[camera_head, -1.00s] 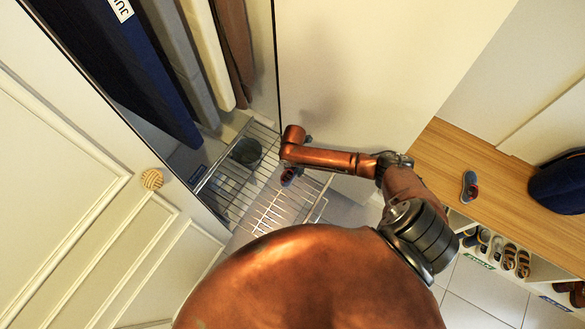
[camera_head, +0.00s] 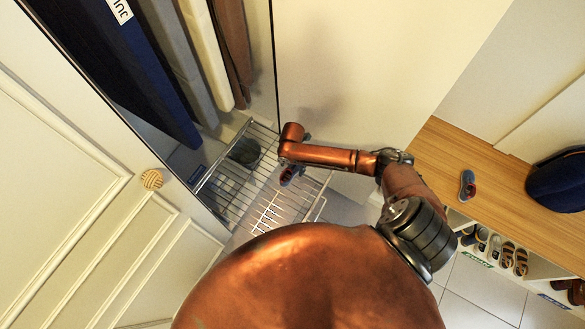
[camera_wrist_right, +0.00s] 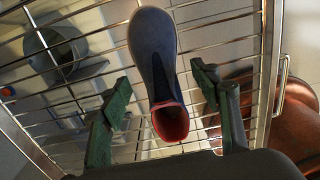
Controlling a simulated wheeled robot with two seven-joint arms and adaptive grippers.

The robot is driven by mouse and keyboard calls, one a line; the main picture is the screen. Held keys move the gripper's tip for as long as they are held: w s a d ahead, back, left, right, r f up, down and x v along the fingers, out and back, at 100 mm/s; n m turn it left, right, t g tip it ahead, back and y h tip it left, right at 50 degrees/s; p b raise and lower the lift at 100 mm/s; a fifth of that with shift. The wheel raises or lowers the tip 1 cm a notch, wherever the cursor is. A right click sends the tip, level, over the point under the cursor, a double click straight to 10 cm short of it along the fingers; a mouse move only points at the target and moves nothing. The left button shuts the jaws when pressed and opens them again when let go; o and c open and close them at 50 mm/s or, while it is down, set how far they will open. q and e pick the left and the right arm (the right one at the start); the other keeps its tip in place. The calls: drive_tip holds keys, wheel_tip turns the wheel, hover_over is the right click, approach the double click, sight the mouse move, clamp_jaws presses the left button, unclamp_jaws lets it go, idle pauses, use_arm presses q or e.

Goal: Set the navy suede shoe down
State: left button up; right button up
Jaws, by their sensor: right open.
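The navy suede shoe (camera_wrist_right: 155,60) with a red lining lies on the wire rack (camera_wrist_right: 232,20) in the right wrist view, its opening toward me. My right gripper (camera_wrist_right: 160,82) is open, with one green-grey finger on each side of the shoe and visible gaps between. In the head view a small part of the shoe (camera_head: 289,174) shows below the end of my right arm, over the pulled-out wire rack (camera_head: 262,218). The fingers are mostly hidden there. A similar dark shoe with red (camera_head: 468,185) stands on the wooden bench. My left gripper is not in view.
Hanging garments (camera_head: 130,70) and a white door with a woven knob (camera_head: 152,179) are at left. A white panel (camera_head: 350,80) stands close behind my arm. Several shoes (camera_head: 490,246) fill cubbies under the bench.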

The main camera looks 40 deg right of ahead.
sight(292, 167)
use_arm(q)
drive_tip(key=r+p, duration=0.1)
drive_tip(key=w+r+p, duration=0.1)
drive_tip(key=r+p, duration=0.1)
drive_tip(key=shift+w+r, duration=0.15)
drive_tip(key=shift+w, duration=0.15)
use_arm(e)
wheel_tip(292, 167, up, 10)
drive_tip(key=shift+r, duration=0.25)
